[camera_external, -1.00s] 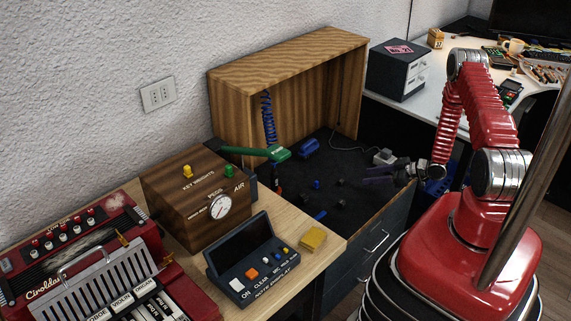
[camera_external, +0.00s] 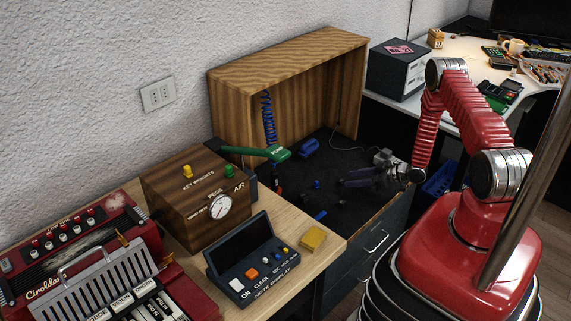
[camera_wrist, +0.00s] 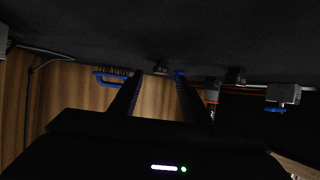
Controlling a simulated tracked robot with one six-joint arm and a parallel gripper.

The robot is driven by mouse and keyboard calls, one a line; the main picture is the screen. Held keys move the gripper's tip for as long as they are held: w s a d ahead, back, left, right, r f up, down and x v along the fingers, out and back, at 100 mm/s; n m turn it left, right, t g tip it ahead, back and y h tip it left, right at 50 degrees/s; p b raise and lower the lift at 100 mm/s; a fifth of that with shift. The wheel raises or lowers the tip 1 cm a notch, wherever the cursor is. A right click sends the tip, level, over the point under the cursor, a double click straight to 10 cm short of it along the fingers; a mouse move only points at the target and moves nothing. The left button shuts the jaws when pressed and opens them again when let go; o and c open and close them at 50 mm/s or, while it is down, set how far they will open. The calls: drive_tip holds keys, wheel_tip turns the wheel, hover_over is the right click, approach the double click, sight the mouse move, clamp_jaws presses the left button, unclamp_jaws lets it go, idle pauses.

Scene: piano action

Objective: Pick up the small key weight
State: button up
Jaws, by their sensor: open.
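Several small dark pieces lie on the dark mat inside the wooden cabinet. I cannot tell which of them is the small key weight. In the external view one piece (camera_external: 342,204) lies in front of my gripper (camera_external: 345,178) and another (camera_external: 303,196) lies further left. My gripper is open, low over the mat, with its fingers pointing left. In the wrist view a small dark piece (camera_wrist: 160,67) shows between the fingertips of my gripper (camera_wrist: 158,76), beyond them and apart. Another dark piece (camera_wrist: 236,76) is to the right.
A small blue piece (camera_external: 317,184) lies left of my gripper. A blue tool (camera_external: 308,148) lies at the back of the mat (camera_external: 290,178). A grey box with a cable (camera_external: 383,158) is close behind my gripper. The cabinet (camera_external: 232,112) walls the back and side.

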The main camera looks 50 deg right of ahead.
sight(343, 181)
drive_tip(key=shift+x, duration=2)
drive_tip(key=shift+s, duration=0.1)
drive_tip(key=shift+c, duration=0.3)
clamp_jaws()
